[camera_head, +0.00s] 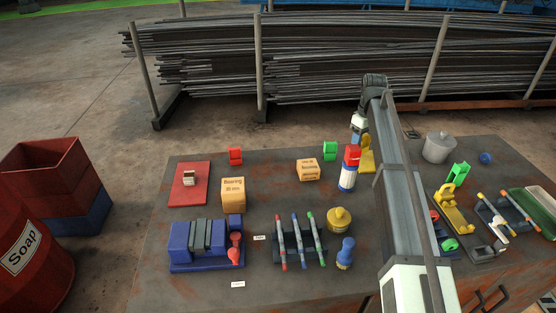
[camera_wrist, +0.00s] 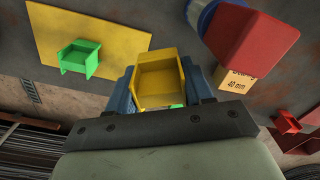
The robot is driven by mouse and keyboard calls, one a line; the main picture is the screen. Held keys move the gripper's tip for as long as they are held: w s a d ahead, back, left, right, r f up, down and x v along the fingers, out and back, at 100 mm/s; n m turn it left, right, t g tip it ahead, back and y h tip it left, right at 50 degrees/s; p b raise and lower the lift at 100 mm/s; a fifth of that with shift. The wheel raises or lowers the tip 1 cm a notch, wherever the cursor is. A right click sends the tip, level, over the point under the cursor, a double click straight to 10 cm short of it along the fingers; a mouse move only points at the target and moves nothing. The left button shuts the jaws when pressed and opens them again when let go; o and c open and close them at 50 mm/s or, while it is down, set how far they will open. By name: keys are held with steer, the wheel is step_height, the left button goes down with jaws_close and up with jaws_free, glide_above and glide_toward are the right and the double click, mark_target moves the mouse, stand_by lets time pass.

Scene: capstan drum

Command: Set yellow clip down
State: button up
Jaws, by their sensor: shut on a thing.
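The yellow clip (camera_wrist: 163,82) is between the two blue fingers of my gripper (camera_wrist: 168,85) in the wrist view, and they are shut on it. In the head view my gripper (camera_head: 360,128) is at the table's far side, partly hidden by my arm. A yellow board (camera_wrist: 120,30) lies left of the held clip in the wrist view, with a green clip (camera_wrist: 80,58) over it; part of this board (camera_head: 368,164) shows beside my arm in the head view. I cannot tell whether the held clip touches anything below.
A red-capped bottle (camera_head: 348,178) stands close to my gripper. Another green clip (camera_head: 330,150), a bearing box (camera_head: 308,170), a taller box (camera_head: 233,194) and a red clip (camera_head: 235,155) stand to the left. A metal pot (camera_head: 438,148) is to the right.

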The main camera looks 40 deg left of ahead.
steer(key=s+a+n, duration=0.1)
steer(key=s+a, duration=0.3)
steer(key=a, duration=0.5)
steer(key=s+a+f+n, duration=0.1)
steer(key=s+a+n, duration=0.15)
steer(key=a, duration=0.65)
steer(key=s+a, duration=0.5)
steer(key=a, duration=0.5)
steer(key=f, duration=0.9)
steer(key=shift+w+d, duration=0.25)
steer(key=shift+f, duration=0.15)
steer(key=o, duration=1)
step_height(320, 180, up, 12)
